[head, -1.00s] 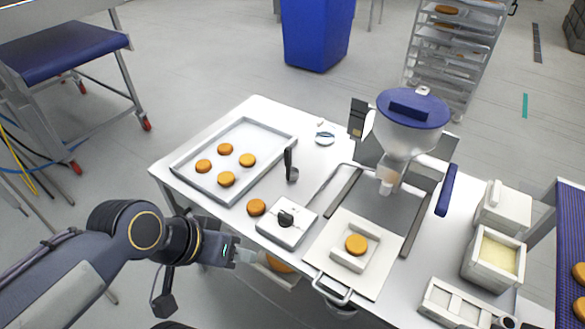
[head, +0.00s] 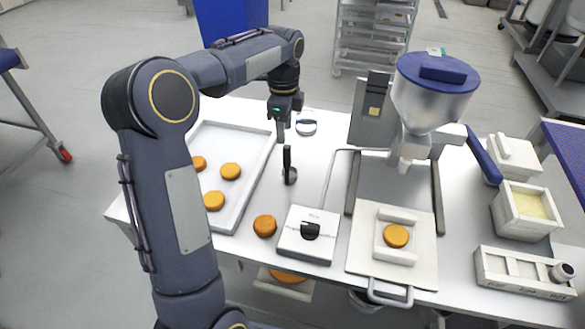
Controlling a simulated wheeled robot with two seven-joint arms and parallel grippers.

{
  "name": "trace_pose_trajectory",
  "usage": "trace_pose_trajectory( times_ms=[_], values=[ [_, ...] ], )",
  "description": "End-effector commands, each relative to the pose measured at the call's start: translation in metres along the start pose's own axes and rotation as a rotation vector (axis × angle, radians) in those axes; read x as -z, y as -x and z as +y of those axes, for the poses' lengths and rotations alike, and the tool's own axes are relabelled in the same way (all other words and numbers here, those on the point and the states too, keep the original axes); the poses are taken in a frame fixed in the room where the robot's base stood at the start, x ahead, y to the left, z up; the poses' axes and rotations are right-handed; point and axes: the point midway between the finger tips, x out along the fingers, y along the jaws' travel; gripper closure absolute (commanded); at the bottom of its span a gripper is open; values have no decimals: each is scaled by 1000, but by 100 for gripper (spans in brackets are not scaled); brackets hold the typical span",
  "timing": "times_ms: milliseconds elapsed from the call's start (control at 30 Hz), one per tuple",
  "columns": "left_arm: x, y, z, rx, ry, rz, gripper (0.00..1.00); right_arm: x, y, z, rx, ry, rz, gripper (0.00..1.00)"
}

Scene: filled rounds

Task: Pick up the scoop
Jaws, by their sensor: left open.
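My right gripper is not in view.
A tray (head: 262,158) with several round buns lies left of the scoop, partly hidden by my left arm. A loose bun (head: 265,226) and a white box with a black knob (head: 305,246) are in front. A hopper machine (head: 430,105) stands right. A small round dish (head: 306,127) sits behind.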

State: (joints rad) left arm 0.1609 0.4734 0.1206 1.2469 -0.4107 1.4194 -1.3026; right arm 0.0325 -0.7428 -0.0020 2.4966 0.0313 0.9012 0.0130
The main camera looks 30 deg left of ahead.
Motion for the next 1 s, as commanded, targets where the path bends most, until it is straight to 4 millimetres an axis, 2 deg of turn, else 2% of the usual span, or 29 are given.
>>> trace_pose_trajectory(
  times_ms=[500,800,1000],
  values=[
    [4,-66,-1,-2,3,1,56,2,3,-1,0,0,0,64],
    [5,-70,-2,1,3,2,56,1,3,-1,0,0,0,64],
    [5,-70,-2,2,3,2,83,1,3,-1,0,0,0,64]
  ],
)
